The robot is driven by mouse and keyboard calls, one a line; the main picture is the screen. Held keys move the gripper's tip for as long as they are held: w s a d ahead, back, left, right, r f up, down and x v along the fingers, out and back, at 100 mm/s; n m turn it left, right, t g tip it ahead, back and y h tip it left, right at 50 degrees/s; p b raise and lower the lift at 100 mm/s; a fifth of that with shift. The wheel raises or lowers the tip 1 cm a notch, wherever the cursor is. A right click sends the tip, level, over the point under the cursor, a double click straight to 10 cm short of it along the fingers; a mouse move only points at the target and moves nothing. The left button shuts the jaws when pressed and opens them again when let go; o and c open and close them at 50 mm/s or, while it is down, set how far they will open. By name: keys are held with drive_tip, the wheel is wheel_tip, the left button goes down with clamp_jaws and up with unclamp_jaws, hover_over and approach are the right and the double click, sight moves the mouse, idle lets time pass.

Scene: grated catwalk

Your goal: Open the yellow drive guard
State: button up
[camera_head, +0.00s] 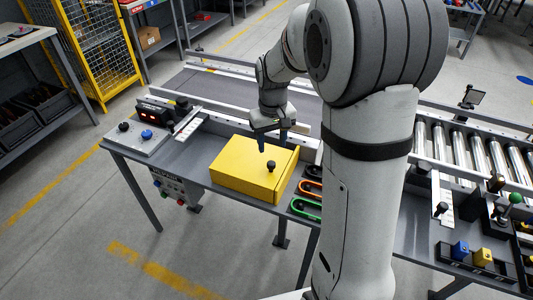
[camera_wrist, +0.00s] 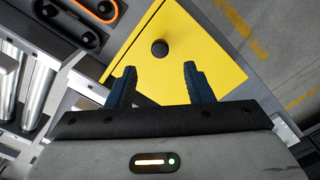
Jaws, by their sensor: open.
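The yellow drive guard (camera_head: 240,170) is a box-shaped cover lying closed on the grey bench. A black round knob (camera_head: 271,166) stands on its top near the front right corner. My gripper (camera_head: 273,146) is above the guard, just behind the knob, with its fingers pointing down. In the wrist view the guard (camera_wrist: 195,50) fills the upper middle, and the knob (camera_wrist: 159,47) sits beyond the two dark blue fingertips. My gripper (camera_wrist: 158,70) is open and empty, apart from the knob. My arm hides part of the bench to the right.
A control panel (camera_head: 148,136) with a red display and knobs stands at the bench's left end. Orange and green looped parts (camera_head: 306,207) lie right of the guard. A roller conveyor (camera_head: 470,150) is at the right. The floor in front is clear.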

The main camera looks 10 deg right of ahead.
sight(271, 163)
drive_tip(key=f, duration=0.8)
drive_tip(key=shift+w+f, duration=0.1)
drive_tip(key=shift+w, duration=0.1)
drive_tip(key=shift+c, duration=0.6)
clamp_jaws()
